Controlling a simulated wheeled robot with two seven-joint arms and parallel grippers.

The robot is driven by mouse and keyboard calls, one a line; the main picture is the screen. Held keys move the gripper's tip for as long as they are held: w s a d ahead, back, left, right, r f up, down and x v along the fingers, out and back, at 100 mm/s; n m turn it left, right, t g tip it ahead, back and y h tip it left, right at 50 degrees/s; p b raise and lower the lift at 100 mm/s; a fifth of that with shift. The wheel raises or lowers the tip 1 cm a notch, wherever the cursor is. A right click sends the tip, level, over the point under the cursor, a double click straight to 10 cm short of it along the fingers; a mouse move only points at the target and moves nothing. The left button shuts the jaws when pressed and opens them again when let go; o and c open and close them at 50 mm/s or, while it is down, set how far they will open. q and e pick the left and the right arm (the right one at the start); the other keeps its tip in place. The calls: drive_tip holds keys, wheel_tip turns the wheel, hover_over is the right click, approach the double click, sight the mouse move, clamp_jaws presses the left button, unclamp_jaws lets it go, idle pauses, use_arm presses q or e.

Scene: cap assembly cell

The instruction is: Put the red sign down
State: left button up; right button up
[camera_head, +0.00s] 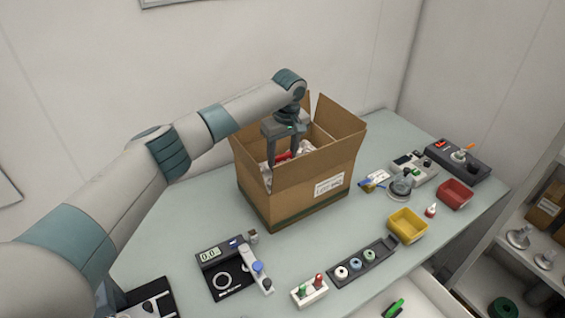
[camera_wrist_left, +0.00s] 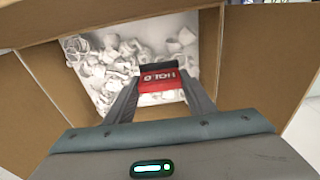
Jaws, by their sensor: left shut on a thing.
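The red sign (camera_wrist_left: 160,79) shows in the left wrist view between my left gripper's fingers, with white letters that look like "HOLD" upside down. In the head view a bit of its red (camera_head: 284,156) shows inside the box. My left gripper (camera_head: 283,160) reaches down into the open cardboard box (camera_head: 315,190) and is shut on the sign. In the left wrist view the fingers (camera_wrist_left: 160,88) stand at either side of the sign, over white crumpled filling (camera_wrist_left: 112,70). I cannot tell whether the sign touches the filling. My right gripper is not in view.
The box's flaps (camera_head: 340,117) stand open around my left arm. On the table (camera_head: 180,216) are a device with a display (camera_head: 222,268), a dark rack (camera_head: 362,262), a yellow bin (camera_head: 407,225) and a red bin (camera_head: 454,194). The table left of the box is clear.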

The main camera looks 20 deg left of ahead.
use_arm(q)
drive_tip(key=shift+f+p, duration=0.5)
drive_tip(key=shift+f, duration=1)
drive_tip(key=o, duration=1)
drive_tip(key=shift+f, duration=0.1)
drive_tip(key=shift+o, duration=0.2)
drive_tip(key=shift+r+b, duration=0.3)
drive_tip(key=shift+r, duration=0.2)
wheel_tip(320, 180, up, 11)
drive_tip(key=s+d+b, duration=0.1)
drive_tip(key=b, duration=0.3)
drive_tip(key=shift+b, duration=0.4)
drive_tip(key=shift+r, duration=0.1)
